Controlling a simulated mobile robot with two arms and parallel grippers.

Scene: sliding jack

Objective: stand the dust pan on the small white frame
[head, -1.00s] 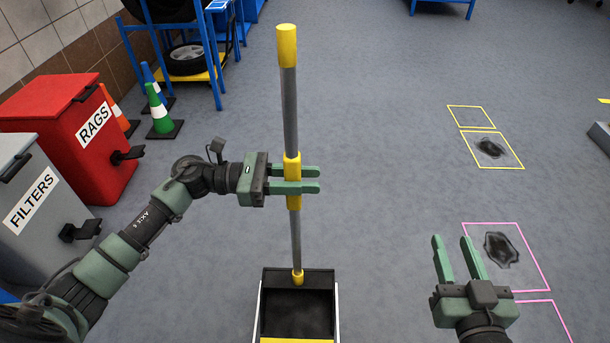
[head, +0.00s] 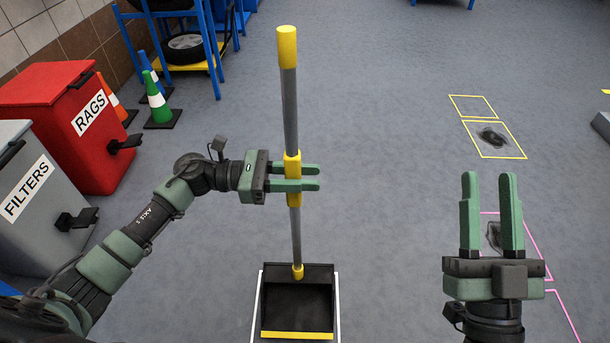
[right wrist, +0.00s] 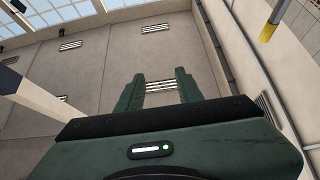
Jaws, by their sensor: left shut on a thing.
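The dust pan (head: 297,307) has a black pan with a yellow front lip. Its upright grey handle (head: 290,110) has a yellow top and grip. My left gripper (head: 318,178) is shut on the yellow grip in the middle of the handle. The small white frame (head: 338,310) shows as thin white lines on the floor around the pan; the pan covers its middle. Whether the pan touches the floor I cannot tell. My right gripper (head: 491,180) is open and empty, right of the dust pan; its parted fingers also show in the right wrist view (right wrist: 160,88).
Red RAGS bin (head: 70,125) and grey FILTERS bin (head: 35,200) stand at the left, with cones (head: 160,105) and a blue rack (head: 213,50) behind. Yellow (head: 520,145) and pink (head: 548,265) floor outlines with dark stains lie at the right. The middle floor is clear.

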